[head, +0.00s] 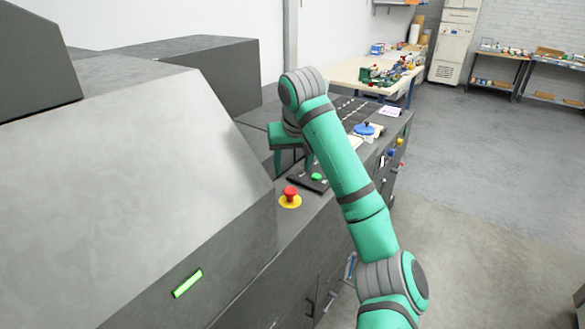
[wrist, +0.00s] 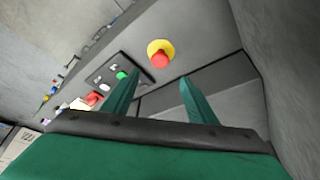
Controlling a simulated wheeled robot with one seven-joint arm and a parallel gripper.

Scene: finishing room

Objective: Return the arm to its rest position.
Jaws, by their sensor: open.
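My green arm (head: 338,152) reaches from the lower right of the head view up and over the dark machine counter. My gripper (head: 291,170) hangs below the wrist, pointing down, partly hidden by my arm. In the wrist view my gripper (wrist: 158,88) has two green fingers spread apart, with nothing between them. The red emergency stop button on its yellow base (head: 290,196) lies close to the gripper, in front of it in the head view. The stop button (wrist: 160,54) also shows in the wrist view, beyond the fingertips.
A control panel with a green button (head: 316,177) lies beside the gripper. A large grey machine housing (head: 160,150) fills the left. A blue-lidded item (head: 364,128) sits farther along the counter. A wooden table (head: 345,75) stands behind. Open floor (head: 470,150) lies to the right.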

